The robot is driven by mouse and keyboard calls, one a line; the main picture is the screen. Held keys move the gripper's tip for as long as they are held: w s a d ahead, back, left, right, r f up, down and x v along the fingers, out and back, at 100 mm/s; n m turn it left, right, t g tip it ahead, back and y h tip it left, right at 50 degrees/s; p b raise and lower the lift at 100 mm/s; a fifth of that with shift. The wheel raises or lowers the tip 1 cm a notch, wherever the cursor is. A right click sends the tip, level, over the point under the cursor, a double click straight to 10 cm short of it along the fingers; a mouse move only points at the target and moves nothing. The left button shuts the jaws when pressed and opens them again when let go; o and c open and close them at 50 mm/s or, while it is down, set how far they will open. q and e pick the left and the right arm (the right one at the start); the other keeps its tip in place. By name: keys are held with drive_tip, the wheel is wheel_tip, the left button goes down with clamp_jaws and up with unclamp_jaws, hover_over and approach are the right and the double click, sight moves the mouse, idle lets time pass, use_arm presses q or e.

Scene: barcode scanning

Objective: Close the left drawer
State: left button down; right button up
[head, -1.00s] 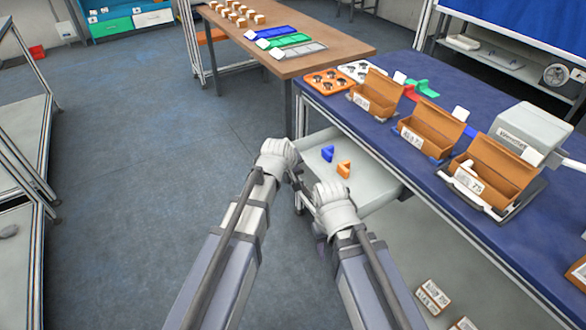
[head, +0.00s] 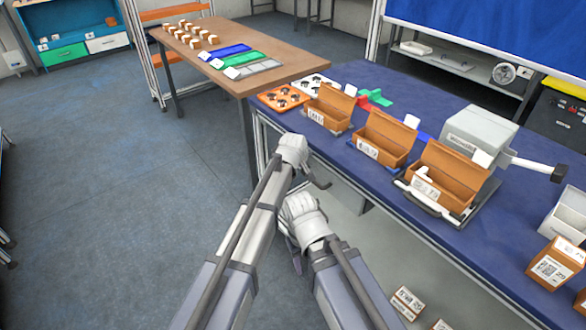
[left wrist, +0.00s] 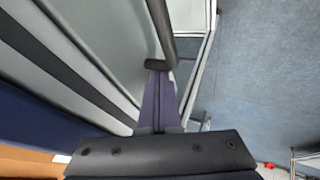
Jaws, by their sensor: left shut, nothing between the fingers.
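The left drawer (head: 348,192) is under the blue workbench, and only part of its grey front shows. No drawer interior is seen, so it looks pushed in, flush or nearly so. My left gripper (head: 322,184) is at this front, shut and empty. In the left wrist view its shut fingers (left wrist: 158,75) reach up to a dark bar (left wrist: 160,35) beside grey panels; whether they touch it I cannot tell. My right gripper (head: 293,258) hangs lower, in front of the bench; its fingers are mostly hidden, so its opening is unclear.
The blue workbench (head: 400,215) carries open brown boxes (head: 385,140), an orange tray (head: 284,97) and a grey scanner device (head: 480,130). A brown table (head: 270,75) stands behind. Small boxes (head: 407,300) lie low beneath the bench. The floor at left is clear.

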use_arm(q)
drive_tip(key=shift+w+d+r, duration=0.1)
drive_tip(key=shift+w+d, duration=0.2)
drive_tip(key=shift+d, duration=0.25)
drive_tip(key=s+a+r+p, duration=0.5)
drive_tip(key=s+r+p, duration=0.2)
drive_tip(key=s+p, duration=0.1)
drive_tip(key=shift+s+a+r, duration=0.2)
drive_tip(key=shift+s+r, duration=0.05)
drive_tip(key=shift+r, duration=0.15)
